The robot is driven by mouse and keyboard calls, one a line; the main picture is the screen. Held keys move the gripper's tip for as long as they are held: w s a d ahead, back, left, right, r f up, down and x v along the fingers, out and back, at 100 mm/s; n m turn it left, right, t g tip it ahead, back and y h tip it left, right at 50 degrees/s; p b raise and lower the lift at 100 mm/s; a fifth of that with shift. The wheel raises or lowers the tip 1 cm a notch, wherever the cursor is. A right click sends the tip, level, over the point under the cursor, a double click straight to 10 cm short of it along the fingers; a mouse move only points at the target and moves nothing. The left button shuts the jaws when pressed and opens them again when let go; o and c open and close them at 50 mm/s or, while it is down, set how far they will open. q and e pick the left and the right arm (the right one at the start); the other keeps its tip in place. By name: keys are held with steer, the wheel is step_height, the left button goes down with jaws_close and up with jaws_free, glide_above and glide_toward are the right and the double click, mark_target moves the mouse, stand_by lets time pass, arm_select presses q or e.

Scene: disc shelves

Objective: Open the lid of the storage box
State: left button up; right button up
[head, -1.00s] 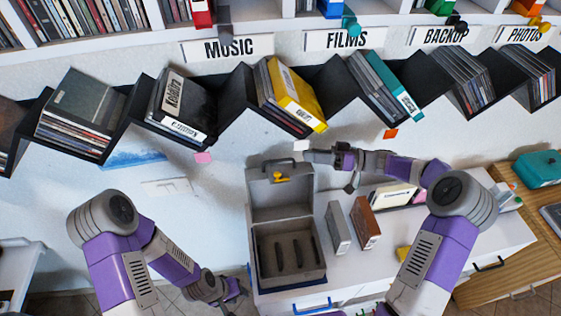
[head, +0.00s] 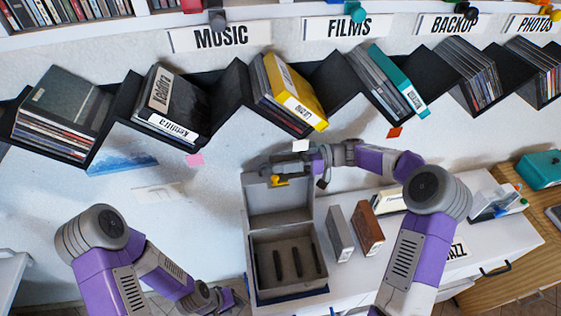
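The grey storage box (head: 290,289) stands on the white counter with its lid (head: 277,205) raised upright at the back. The open inside shows a few dark slots. A yellow latch (head: 279,181) is on the upper part of the lid. My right gripper (head: 303,163) is at the lid's top edge, by its right corner; contact and finger opening are unclear. My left gripper (head: 226,299) is low, left of the box and apart from it, partly hidden by its own wrist; its opening is unclear.
A grey case (head: 339,232) and a brown case (head: 367,228) stand right of the box. A cream case (head: 389,200) is behind my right arm. The zigzag disc shelf (head: 231,92) runs along the wall above. A teal box (head: 540,169) sits on the wooden surface at right.

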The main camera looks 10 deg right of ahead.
steer(key=shift+a, duration=0.1)
jaws_close()
stand_by(0.3)
steer(key=shift+s+n+b, duration=0.3)
steer(key=shift+s+b, duration=0.3)
steer(key=shift+b, duration=0.65)
steer(key=shift+s+r+n+b, duration=0.3)
steer(key=shift+s+r+b, duration=0.05)
steer(key=shift+s+b, duration=0.15)
